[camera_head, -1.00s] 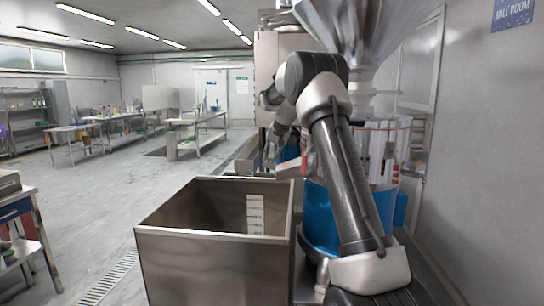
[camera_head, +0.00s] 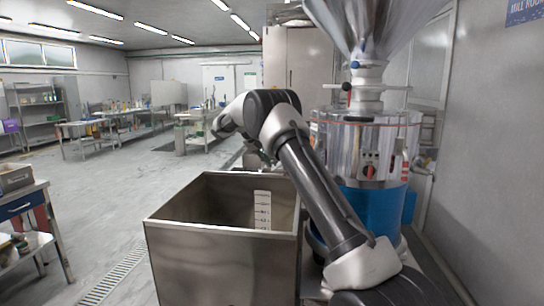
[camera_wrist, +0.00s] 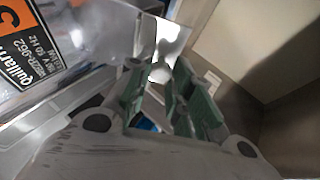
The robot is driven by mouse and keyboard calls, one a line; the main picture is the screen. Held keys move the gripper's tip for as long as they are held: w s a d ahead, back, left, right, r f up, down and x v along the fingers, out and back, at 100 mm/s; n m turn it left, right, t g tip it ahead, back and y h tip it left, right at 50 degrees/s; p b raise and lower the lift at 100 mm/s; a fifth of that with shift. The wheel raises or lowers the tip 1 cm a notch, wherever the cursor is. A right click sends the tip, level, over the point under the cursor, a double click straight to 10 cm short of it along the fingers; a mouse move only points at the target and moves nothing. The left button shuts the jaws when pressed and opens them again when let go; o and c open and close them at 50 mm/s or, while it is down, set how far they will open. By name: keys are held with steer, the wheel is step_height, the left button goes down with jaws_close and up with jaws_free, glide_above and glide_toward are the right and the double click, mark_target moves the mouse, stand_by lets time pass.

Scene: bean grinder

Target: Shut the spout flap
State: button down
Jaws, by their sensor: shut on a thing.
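The grinder (camera_head: 365,150) stands right of the bin in the head view, with a steel hopper above, a clear-looking body and a blue base. Its labelled side (camera_wrist: 45,50) fills the left of the wrist view. My gripper (camera_wrist: 162,75) has its green-padded fingers close around a bright metal piece (camera_wrist: 165,38), which I take to be the spout flap. The fingers partly cover it, and its angle is hard to tell. In the head view my arm hides the spout and flap, and my fingertips are not clear there.
A steel bin (camera_head: 225,260) with an inside scale (camera_head: 262,210) stands open in front, left of my arm. Its inner wall also shows in the wrist view (camera_wrist: 295,125). A wall is close on the right. Open floor (camera_head: 95,215) lies left, with a bench (camera_head: 25,205) at the edge.

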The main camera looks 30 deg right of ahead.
steer(key=shift+s+d+f+n+g+h, duration=0.1)
steer(key=shift+f+n+g+h, duration=0.6)
steer(key=shift+h, duration=0.95)
steer(key=shift+s+d+f+n+g+h, duration=0.15)
steer(key=shift+f+n+g+h, duration=0.2)
steer(key=shift+f+g+h, duration=0.75)
steer(key=shift+w+d+f+n+g+h, duration=0.1)
steer(key=shift+f+n+g+h, duration=0.7)
steer(key=shift+h, duration=1.45)
steer(key=shift+f+t, duration=0.3)
steer(key=shift+t, duration=0.1)
steer(key=shift+s, duration=0.1)
steer(key=c, duration=1.3)
jaws_free()
steer(key=shift+d, duration=0.15)
steer(key=shift+o, duration=0.2)
steer(key=v, duration=0.7)
steer(key=shift+a, duration=0.35)
